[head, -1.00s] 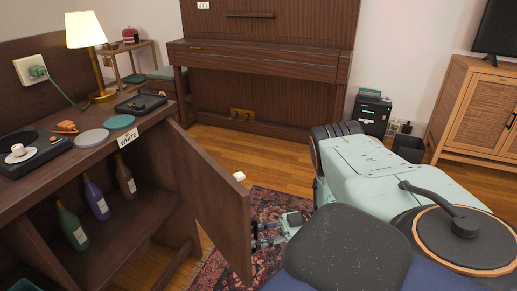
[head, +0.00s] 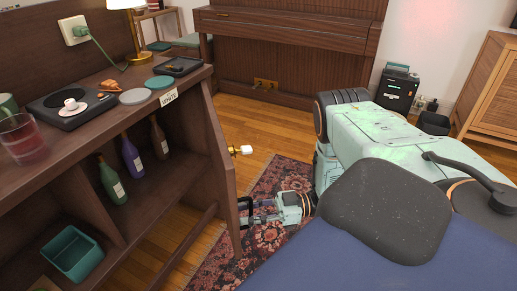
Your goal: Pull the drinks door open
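The drinks door (head: 219,165) is a dark wood panel on the right end of the cabinet. It stands open, swung out towards me, and I see it at a steep angle. A pale knob on a brass stem (head: 242,150) sticks out from its right side. My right gripper (head: 244,213) is low beside the door's free edge, below the knob. Its dark fingers look apart, with nothing held between them. Whether they touch the door I cannot tell. Bottles (head: 132,156) stand inside the open cabinet (head: 165,187). My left gripper is not in view.
A teal bin (head: 72,254) sits on a lower shelf. A patterned rug (head: 268,180) lies right of the door; a piano (head: 290,45) stands behind.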

